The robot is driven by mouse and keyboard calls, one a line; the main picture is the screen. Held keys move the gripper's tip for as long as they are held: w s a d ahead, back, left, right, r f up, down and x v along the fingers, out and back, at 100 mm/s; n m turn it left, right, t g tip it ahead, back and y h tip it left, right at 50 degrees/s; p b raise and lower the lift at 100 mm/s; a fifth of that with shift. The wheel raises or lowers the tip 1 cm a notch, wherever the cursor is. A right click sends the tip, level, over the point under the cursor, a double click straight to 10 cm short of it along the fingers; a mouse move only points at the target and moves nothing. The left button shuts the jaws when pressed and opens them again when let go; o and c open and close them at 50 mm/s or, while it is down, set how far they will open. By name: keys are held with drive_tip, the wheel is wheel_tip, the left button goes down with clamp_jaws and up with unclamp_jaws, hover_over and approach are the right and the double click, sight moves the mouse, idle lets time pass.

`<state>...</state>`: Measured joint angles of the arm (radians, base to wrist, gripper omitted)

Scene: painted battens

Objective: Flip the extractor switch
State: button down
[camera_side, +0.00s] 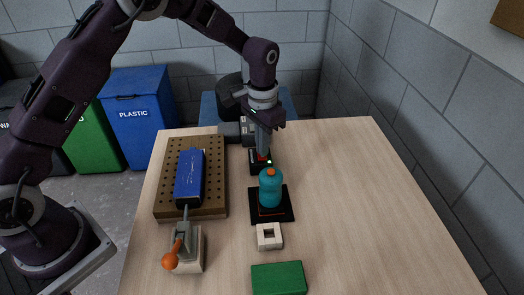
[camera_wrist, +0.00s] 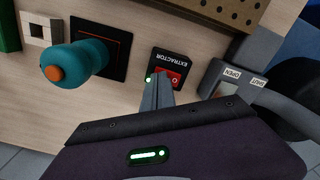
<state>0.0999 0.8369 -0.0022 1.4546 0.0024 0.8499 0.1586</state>
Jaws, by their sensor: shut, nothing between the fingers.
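The extractor switch is a small black box labelled EXTRACTOR (camera_wrist: 172,60) with a red rocker (camera_wrist: 174,79) and a lit green lamp (camera_wrist: 149,79) at one corner. In the side view the extractor switch (camera_side: 255,168) sits on the table behind the teal bottle. My gripper (camera_wrist: 158,84) points down with its fingers together and nothing between them. In the side view my gripper (camera_side: 264,152) is right over the switch box. The fingertips are beside the rocker and partly cover it; I cannot tell whether they touch it.
A teal bottle (camera_side: 270,188) stands on a black square pad (camera_side: 286,213) in front of the switch. A pegboard block (camera_side: 217,190) with a blue box (camera_side: 189,178) is at left. A lever with orange knob (camera_side: 170,260), white square block (camera_side: 269,236) and green block (camera_side: 279,279) are nearer. The table's right is clear.

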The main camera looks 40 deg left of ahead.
wheel_tip(320, 180, up, 6)
idle(0.5)
drive_tip(key=s+a+r+n+t, duration=0.1)
drive_tip(key=s+a+r+t, duration=0.2)
drive_tip(key=s+r, duration=1.2)
drive_tip(key=s+a+n+t, duration=0.1)
drive_tip(key=s+n+t, duration=0.1)
drive_tip(key=s, duration=1.4)
drive_tip(key=shift+s+a+t, duration=0.25)
drive_tip(key=shift+a+t, duration=0.05)
drive_tip(key=shift+a, duration=0.05)
